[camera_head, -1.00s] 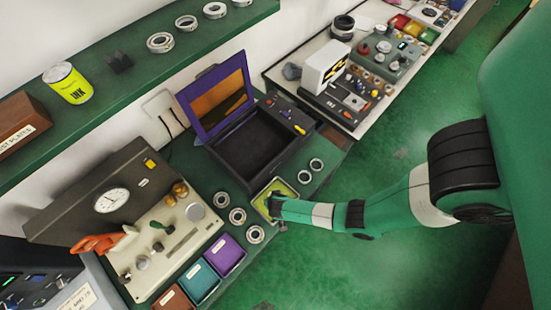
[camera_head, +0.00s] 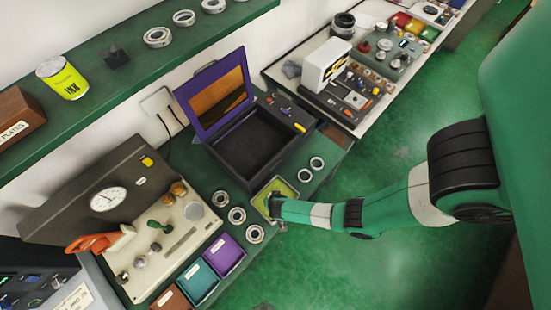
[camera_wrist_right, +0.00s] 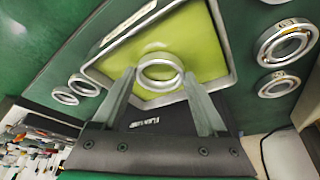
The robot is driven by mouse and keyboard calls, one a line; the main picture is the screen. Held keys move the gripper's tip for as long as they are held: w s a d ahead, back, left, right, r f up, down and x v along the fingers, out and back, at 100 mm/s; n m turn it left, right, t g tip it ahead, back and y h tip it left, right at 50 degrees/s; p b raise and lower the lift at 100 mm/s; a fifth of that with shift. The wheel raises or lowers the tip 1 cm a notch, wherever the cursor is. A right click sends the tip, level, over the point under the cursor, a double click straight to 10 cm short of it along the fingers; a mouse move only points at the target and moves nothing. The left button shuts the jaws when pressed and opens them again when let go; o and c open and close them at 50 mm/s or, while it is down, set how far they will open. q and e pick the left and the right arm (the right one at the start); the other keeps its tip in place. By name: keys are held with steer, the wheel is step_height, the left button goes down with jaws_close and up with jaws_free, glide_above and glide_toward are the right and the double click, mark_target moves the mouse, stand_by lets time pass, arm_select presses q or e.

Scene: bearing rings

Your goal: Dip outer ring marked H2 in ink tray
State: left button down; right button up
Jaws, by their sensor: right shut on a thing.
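The ink tray (camera_head: 289,186) is a small square metal-rimmed tray with a yellow-green floor on the green bench. It also fills the top of the right wrist view (camera_wrist_right: 222,38). My right gripper (camera_head: 276,205) is over the tray's near side. In the right wrist view its two fingers (camera_wrist_right: 160,80) are closed on the sides of a silver ring (camera_wrist_right: 160,86), seen against the yellow-green floor. I cannot tell whether the ring touches the ink, and no H2 marking is readable. My left gripper is not in view.
Several loose rings (camera_head: 237,215) lie left of the tray, and two more (camera_head: 304,176) lie beyond it. An open black box with a purple lid (camera_head: 213,92) stands behind. Purple (camera_head: 224,254) and teal (camera_head: 198,282) bins sit near the front edge.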

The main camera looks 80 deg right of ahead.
steer(key=shift+f+b, duration=0.85)
steer(key=shift+f, duration=0.45)
stand_by(1.4)
step_height(320, 180, up, 9)
steer(key=p, duration=1)
steer(key=shift+f, duration=0.15)
stand_by(0.9)
